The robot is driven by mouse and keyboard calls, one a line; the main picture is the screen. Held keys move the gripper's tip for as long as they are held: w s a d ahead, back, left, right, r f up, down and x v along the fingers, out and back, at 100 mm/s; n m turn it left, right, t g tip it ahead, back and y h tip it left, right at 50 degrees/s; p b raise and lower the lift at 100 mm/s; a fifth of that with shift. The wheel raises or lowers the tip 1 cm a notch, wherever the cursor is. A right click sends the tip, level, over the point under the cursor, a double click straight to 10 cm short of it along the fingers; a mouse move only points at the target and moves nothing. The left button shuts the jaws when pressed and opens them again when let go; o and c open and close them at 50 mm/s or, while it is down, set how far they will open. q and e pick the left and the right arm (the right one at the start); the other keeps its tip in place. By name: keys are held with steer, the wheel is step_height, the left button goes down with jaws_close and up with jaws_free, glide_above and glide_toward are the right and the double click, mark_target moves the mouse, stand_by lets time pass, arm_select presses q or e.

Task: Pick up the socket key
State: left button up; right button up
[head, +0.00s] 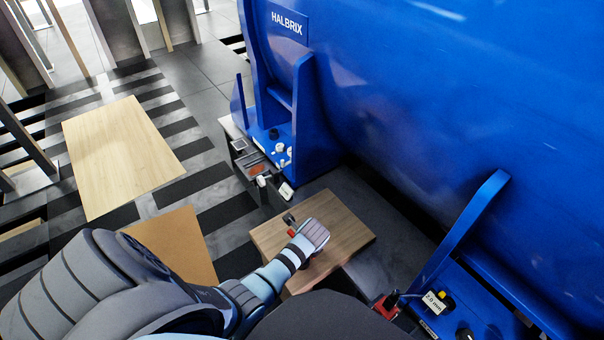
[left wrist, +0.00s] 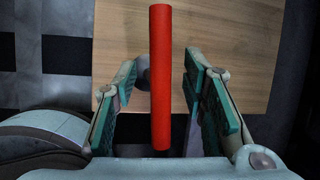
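The socket key shows as a long red bar (left wrist: 161,80) in the left wrist view, upright in the picture. A dark grey part shows behind its left side. In the head view a small red piece of the key (head: 292,233) shows beside my left gripper (head: 307,238), above the wooden top. In the left wrist view my left gripper (left wrist: 161,95) has its two green-padded fingers apart, one on each side of the red bar. A gap shows on both sides. My right gripper is not in view.
The wooden top (head: 345,225) lies under the gripper. A large blue motor (head: 420,110) fills the right side, with blue brackets near the table. Small parts sit on a grey stand (head: 262,175) behind. A pale wooden table (head: 120,150) stands at left.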

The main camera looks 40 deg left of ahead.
arm_select(q)
jaws_close()
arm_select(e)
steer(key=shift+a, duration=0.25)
